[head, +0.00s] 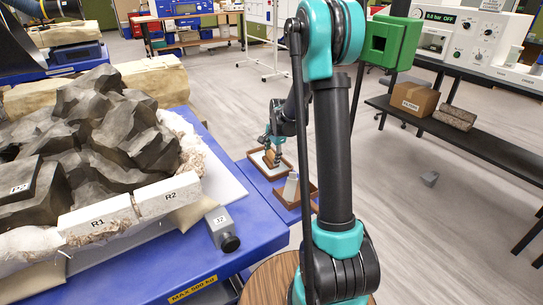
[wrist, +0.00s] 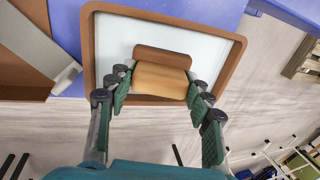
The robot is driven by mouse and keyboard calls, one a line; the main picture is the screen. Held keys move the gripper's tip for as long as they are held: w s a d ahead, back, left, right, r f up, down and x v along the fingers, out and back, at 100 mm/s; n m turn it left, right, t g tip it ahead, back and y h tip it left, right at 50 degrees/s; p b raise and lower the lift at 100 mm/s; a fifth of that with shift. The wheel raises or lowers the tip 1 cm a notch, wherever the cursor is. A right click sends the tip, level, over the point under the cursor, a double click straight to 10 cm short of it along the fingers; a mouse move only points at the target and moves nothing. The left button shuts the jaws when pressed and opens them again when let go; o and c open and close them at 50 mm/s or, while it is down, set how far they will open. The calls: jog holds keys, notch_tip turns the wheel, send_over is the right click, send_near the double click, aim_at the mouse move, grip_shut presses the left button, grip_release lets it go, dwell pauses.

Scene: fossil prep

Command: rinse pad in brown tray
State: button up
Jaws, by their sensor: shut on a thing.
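The brown tray (wrist: 88,50) has a raised brown rim and a pale, whitish inside. In the head view the tray (head: 256,165) is on the blue surface beyond the large table. The pad (wrist: 160,80) is a tan block with a darker brown upper part. My gripper (wrist: 158,84) is shut on the pad, with a green-lined finger on each side. The pad is over or inside the tray; I cannot tell whether it touches the bottom. In the head view my gripper (head: 272,157) points down at the tray and hides most of the pad.
A second brown tray (head: 309,205) with a pale upright object (head: 291,187) stands just nearer.

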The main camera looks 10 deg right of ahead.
aim_at(271, 152)
jog(key=shift+w+a, duration=0.2)
jog(key=shift+w, duration=0.35)
jog(key=shift+w+a+v, duration=0.1)
jog(key=shift+w+v, duration=0.1)
jog(key=shift+v, duration=0.7)
jog(key=shift+w+a+v, duration=0.1)
jog(key=shift+w+v, duration=0.1)
jog(key=shift+v, duration=0.7)
jog(key=shift+w+a+v, duration=0.1)
jog(key=shift+w+v, duration=0.1)
jog(key=shift+v, duration=0.7)
